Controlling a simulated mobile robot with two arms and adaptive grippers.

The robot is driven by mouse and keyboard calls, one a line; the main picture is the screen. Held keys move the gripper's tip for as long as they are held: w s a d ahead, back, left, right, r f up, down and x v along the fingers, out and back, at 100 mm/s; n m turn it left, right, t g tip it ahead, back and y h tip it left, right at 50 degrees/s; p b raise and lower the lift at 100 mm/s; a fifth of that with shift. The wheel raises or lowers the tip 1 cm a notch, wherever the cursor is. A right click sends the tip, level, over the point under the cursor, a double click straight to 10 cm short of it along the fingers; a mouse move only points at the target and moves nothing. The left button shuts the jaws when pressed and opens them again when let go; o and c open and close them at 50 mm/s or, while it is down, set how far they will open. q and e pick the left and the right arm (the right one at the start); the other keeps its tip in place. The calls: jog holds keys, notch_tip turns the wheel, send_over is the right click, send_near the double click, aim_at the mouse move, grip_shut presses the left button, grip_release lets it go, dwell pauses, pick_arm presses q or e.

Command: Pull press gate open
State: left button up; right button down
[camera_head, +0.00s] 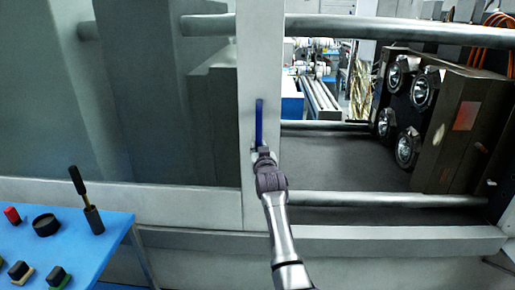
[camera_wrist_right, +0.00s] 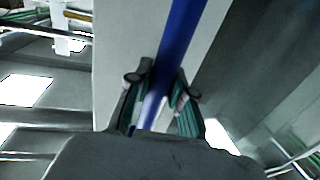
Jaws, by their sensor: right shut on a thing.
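The press gate (camera_head: 245,60) is a pale upright frame with a greyish see-through panel (camera_head: 150,120) to its left. A blue upright handle (camera_head: 259,122) is on the gate's frame. My right gripper (camera_head: 262,152) is at the lower part of the handle, shut on it. In the right wrist view, the blue handle (camera_wrist_right: 179,45) runs between the two fingers (camera_wrist_right: 158,97). To the right of the gate's frame the press interior is open to view. My left gripper is not in view.
A blue control panel (camera_head: 85,250) with a black lever (camera_head: 86,200) and several buttons stands at the lower left. Horizontal bars (camera_head: 390,199) cross the press. A dark block with round fittings (camera_head: 450,125) is at the right.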

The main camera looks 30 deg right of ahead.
jog(key=c, duration=1.1)
grip_release()
jog(key=shift+s+d, duration=0.1)
jog(key=shift+o, duration=0.4)
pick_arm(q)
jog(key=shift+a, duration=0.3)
pick_arm(e)
jog(key=v, duration=1.2)
